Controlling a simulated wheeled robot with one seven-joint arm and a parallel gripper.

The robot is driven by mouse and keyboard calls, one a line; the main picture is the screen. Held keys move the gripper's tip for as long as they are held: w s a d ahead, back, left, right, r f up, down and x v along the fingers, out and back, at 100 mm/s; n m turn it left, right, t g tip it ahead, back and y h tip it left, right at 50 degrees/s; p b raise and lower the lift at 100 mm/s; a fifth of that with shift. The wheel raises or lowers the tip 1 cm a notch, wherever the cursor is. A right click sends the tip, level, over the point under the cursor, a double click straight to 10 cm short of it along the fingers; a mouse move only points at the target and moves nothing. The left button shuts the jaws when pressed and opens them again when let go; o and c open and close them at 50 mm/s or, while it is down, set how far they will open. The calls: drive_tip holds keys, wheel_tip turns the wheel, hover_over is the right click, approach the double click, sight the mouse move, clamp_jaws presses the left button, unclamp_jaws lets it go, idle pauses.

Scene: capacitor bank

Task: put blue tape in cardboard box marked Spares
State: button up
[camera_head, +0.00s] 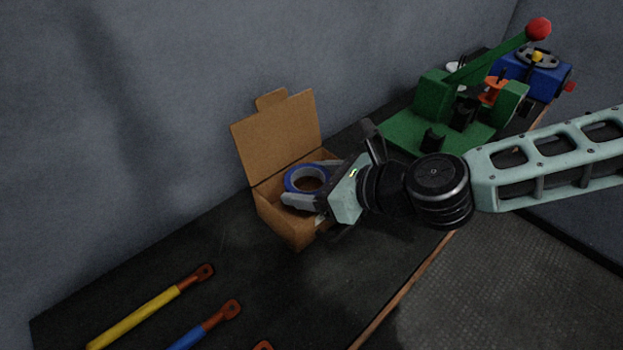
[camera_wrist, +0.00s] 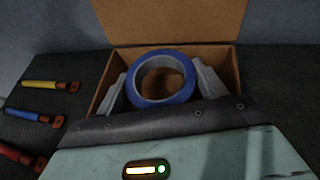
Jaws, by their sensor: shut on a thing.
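The blue tape (camera_head: 291,180) is a blue roll with a pale inner ring. My gripper (camera_head: 307,190) is shut on it and holds it over or in the mouth of the open cardboard box (camera_head: 278,227). The box's lid stands up at the back; no Spares marking can be read. In the wrist view the tape (camera_wrist: 184,88) sits between my two grey fingers (camera_wrist: 161,85), inside the outline of the box (camera_wrist: 235,75). I cannot tell whether the tape touches the box floor, which is mostly hidden.
Yellow (camera_head: 140,316), blue (camera_head: 205,325) and red-ended handled tools lie on the dark bench left of the box. A green device with a red-knobbed lever (camera_head: 440,115) and a blue device (camera_head: 535,75) stand to the right. A grey wall is behind.

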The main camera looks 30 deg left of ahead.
drive_tip(key=shift+f, duration=0.2)
drive_tip(key=o, duration=1)
drive_tip(key=shift+r, duration=0.1)
drive_tip(key=shift+r, duration=0.35)
drive_tip(key=v, duration=1.2)
drive_tip(key=shift+r, duration=0.2)
